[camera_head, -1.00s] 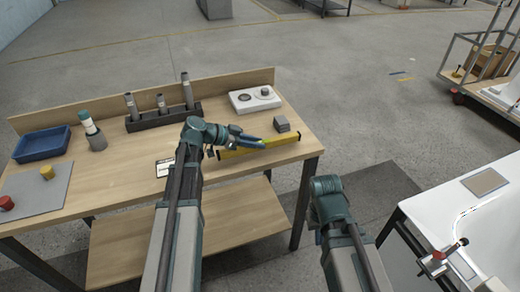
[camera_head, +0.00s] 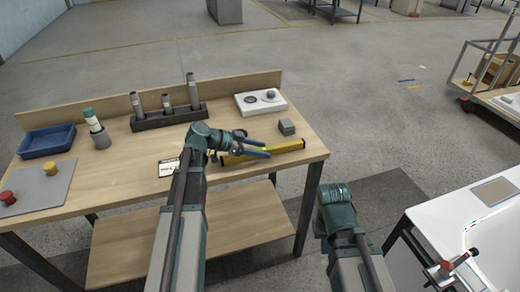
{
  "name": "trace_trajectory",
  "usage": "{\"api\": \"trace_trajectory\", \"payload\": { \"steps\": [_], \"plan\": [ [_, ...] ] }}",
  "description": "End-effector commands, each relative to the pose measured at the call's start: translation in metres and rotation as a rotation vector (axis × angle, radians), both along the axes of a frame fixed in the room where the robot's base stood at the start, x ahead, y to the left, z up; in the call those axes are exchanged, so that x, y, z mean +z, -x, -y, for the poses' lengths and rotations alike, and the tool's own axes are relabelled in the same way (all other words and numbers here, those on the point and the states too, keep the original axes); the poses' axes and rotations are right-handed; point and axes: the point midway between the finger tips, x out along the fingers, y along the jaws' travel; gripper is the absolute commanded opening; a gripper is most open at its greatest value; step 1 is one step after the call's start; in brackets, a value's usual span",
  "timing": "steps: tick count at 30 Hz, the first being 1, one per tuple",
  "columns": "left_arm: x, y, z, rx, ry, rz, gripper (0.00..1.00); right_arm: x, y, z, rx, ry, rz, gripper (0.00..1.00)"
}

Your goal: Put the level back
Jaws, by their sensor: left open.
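The yellow level (camera_head: 288,147) lies along the right front part of the wooden workbench (camera_head: 118,172). My left gripper (camera_head: 268,150) is over the level, with its jaws apart and its fingers pointing right along it. The fingers hide part of the level, and I cannot tell whether they touch it. My right arm (camera_head: 338,215) hangs over the floor between the bench and the white table; its gripper fingers are not visible.
On the bench are a dark holder (camera_head: 168,117) with grey cylinders, a white plate (camera_head: 260,102), a grey block (camera_head: 287,127), a white label card (camera_head: 168,168), a blue tray (camera_head: 46,141) and a grey mat (camera_head: 40,188) with red and yellow knobs. A white table (camera_head: 450,215) stands at right.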

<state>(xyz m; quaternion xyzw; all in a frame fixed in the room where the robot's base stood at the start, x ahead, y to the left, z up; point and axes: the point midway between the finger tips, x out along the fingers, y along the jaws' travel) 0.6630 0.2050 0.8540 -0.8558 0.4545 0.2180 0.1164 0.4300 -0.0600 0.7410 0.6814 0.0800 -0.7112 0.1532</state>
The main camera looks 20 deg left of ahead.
Motion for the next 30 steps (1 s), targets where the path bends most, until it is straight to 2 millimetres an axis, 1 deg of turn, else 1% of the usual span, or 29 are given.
{"api": "trace_trajectory", "payload": {
  "steps": [2,5,15,21,25,30],
  "plan": [
    [0.004,0.0,0.0,0.0,0.0,0.0,0.57,0.004,0.0,0.0,0.0,0.0,0.0,0.0],
    [0.011,0.006,-0.009,0.003,0.0,-0.001,0.57,0.011,0.0,0.0,0.0,0.0,0.0,0.0],
    [0.046,0.04,-0.059,0.003,0.0,-0.001,0.57,0.046,0.0,0.0,0.0,0.0,0.0,0.0],
    [0.057,0.053,-0.079,0.002,0.0,0.0,0.57,0.057,0.0,0.0,-0.001,0.0,0.0,0.0],
    [0.06,0.058,-0.085,0.0,0.0,0.0,0.57,0.06,0.0,0.0,-0.001,0.0,0.0,0.0],
    [0.06,0.059,-0.087,-0.001,0.0,0.0,0.57,0.061,0.0,0.0,-0.001,0.0,0.0,0.0]
  ]
}}
